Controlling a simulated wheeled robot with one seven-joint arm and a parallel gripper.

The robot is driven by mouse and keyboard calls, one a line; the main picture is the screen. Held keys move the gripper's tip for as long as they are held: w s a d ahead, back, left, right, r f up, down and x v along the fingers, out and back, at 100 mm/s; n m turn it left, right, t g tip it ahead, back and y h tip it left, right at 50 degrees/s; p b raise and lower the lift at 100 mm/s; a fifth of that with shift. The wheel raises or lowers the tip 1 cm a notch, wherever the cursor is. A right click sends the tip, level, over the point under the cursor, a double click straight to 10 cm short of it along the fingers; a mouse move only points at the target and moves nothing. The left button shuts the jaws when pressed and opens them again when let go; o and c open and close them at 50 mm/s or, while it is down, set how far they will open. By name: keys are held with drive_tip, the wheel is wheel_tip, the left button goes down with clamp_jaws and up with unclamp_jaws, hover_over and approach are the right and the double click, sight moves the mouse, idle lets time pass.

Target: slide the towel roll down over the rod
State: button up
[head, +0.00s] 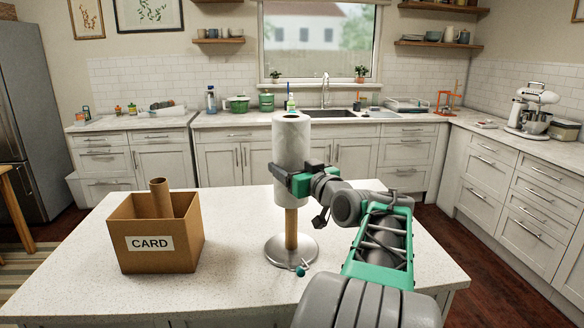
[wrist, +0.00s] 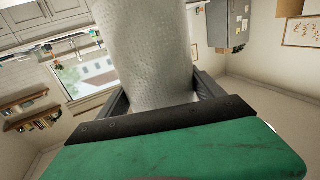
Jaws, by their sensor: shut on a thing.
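The white towel roll (head: 291,150) stands upright above the worktop, its brown core showing at the top. My gripper (head: 290,174) is shut on it at about mid-height. In the wrist view the roll (wrist: 148,60) fills the space between the two dark fingers (wrist: 163,93). The wooden rod (head: 291,228) rises from a round metal base (head: 279,250) and meets the roll's lower edge, in line with it. The rod's upper part is hidden, so I cannot tell how far it reaches inside the roll.
An open cardboard box (head: 160,243) marked CARD stands to the left, with a brown cardboard tube (head: 161,197) in it. A small teal knob (head: 301,270) lies by the base's front edge. The white worktop (head: 230,285) is clear between box and base.

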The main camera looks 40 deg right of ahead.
idle(0.3)
drive_tip(key=shift+f+b, duration=1.5)
drive_tip(key=shift+b, duration=0.4)
drive_tip(key=o, duration=1.5)
drive_tip(key=shift+s, duration=0.1)
drive_tip(key=b+v, duration=0.1)
drive_tip(key=v, duration=0.6)
drive_tip(key=shift+s+a, duration=0.1)
drive_tip(key=shift+s, duration=0.25)
drive_tip(key=shift+r, duration=0.1)
